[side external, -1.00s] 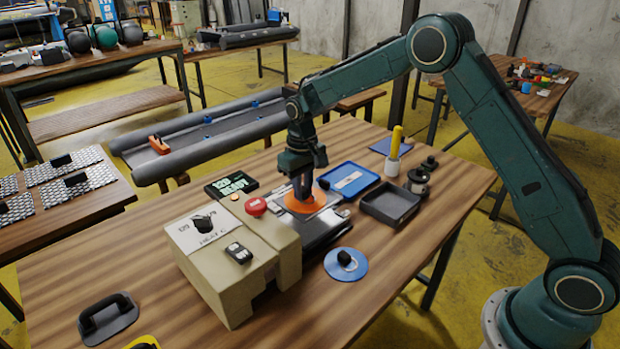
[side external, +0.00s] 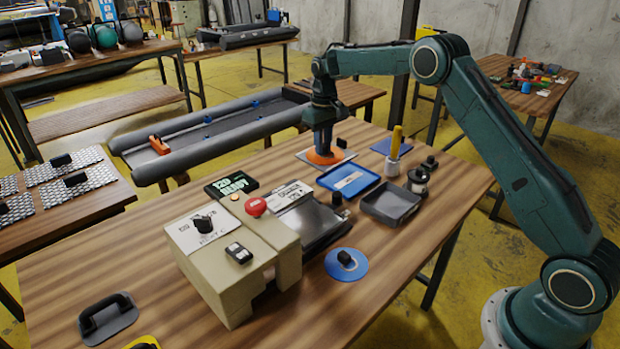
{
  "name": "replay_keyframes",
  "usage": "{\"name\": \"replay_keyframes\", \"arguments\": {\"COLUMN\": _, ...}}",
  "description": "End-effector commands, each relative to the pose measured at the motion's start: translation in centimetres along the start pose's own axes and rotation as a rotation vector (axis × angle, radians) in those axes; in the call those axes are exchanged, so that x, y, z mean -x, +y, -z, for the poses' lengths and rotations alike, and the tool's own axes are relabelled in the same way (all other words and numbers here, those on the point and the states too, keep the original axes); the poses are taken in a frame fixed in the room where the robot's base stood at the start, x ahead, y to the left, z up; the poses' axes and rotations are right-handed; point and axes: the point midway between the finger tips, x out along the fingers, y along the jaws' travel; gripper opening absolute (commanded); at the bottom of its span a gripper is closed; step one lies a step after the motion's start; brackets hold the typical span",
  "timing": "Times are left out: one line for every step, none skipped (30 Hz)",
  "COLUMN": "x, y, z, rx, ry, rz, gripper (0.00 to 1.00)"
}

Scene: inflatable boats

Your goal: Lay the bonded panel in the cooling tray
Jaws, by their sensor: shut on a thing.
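The bonded panel (side external: 304,156) is a thin light-grey sheet with an orange round piece (side external: 325,158) on it. My gripper (side external: 322,146) is shut on it from above and holds it behind the blue tray. I cannot tell the gap between panel and table. Which one is the cooling tray I cannot tell. The fingertips are partly hidden by the gripper body and the orange piece.
The beige heat press (side external: 232,292) with its red button (side external: 256,207) and dark platen (side external: 325,222) stands in front. A blue disc (side external: 346,264), a yellow-handled tool in a white cup (side external: 393,158) and a dark canister (side external: 418,181) stand nearby. The front right tabletop is clear.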

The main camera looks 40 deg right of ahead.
Motion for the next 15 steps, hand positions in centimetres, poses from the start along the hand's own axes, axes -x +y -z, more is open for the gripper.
{"name": "replay_keyframes", "arguments": {"x": -0.1, "y": 1.8, "z": 0.5, "rx": -0.005, "ry": 0.003, "rz": 0.000, "gripper": 0.00}}
{"name": "replay_keyframes", "arguments": {"x": -0.1, "y": 2.6, "z": 0.6, "rx": -0.005, "ry": 0.001, "rz": 0.000, "gripper": 0.00}}
{"name": "replay_keyframes", "arguments": {"x": -0.1, "y": 3.5, "z": 0.8, "rx": -0.004, "ry": 0.002, "rz": 0.000, "gripper": 0.00}}
{"name": "replay_keyframes", "arguments": {"x": -0.1, "y": 4.2, "z": 0.9, "rx": -0.003, "ry": 0.002, "rz": 0.000, "gripper": 0.00}}
{"name": "replay_keyframes", "arguments": {"x": -0.1, "y": 4.8, "z": 0.9, "rx": -0.004, "ry": 0.001, "rz": 0.000, "gripper": 0.00}}
{"name": "replay_keyframes", "arguments": {"x": -0.1, "y": 5.5, "z": 1.0, "rx": -0.002, "ry": 0.002, "rz": 0.000, "gripper": 0.00}}
{"name": "replay_keyframes", "arguments": {"x": -0.1, "y": 6.0, "z": 1.1, "rx": -0.002, "ry": 0.002, "rz": 0.000, "gripper": 0.00}}
{"name": "replay_keyframes", "arguments": {"x": -0.1, "y": 6.6, "z": 1.1, "rx": -0.003, "ry": 0.001, "rz": 0.000, "gripper": 0.00}}
{"name": "replay_keyframes", "arguments": {"x": -0.1, "y": 7.2, "z": 1.2, "rx": -0.002, "ry": 0.001, "rz": 0.000, "gripper": 0.00}}
{"name": "replay_keyframes", "arguments": {"x": -0.1, "y": 7.7, "z": 1.2, "rx": -0.002, "ry": 0.002, "rz": 0.000, "gripper": 0.00}}
{"name": "replay_keyframes", "arguments": {"x": -0.1, "y": 8.0, "z": 1.2, "rx": -0.001, "ry": 0.002, "rz": 0.000, "gripper": 0.00}}
{"name": "replay_keyframes", "arguments": {"x": -0.1, "y": 8.6, "z": 1.2, "rx": -0.002, "ry": 0.001, "rz": 0.000, "gripper": 0.00}}
{"name": "replay_keyframes", "arguments": {"x": -0.1, "y": 9.0, "z": 1.2, "rx": -0.002, "ry": 0.000, "rz": 0.000, "gripper": 0.00}}
{"name": "replay_keyframes", "arguments": {"x": -0.1, "y": 9.3, "z": 1.2, "rx": -0.002, "ry": 0.001, "rz": 0.000, "gripper": 0.00}}
{"name": "replay_keyframes", "arguments": {"x": -0.1, "y": 9.7, "z": 1.2, "rx": -0.001, "ry": 0.002, "rz": 0.000, "gripper": 0.00}}
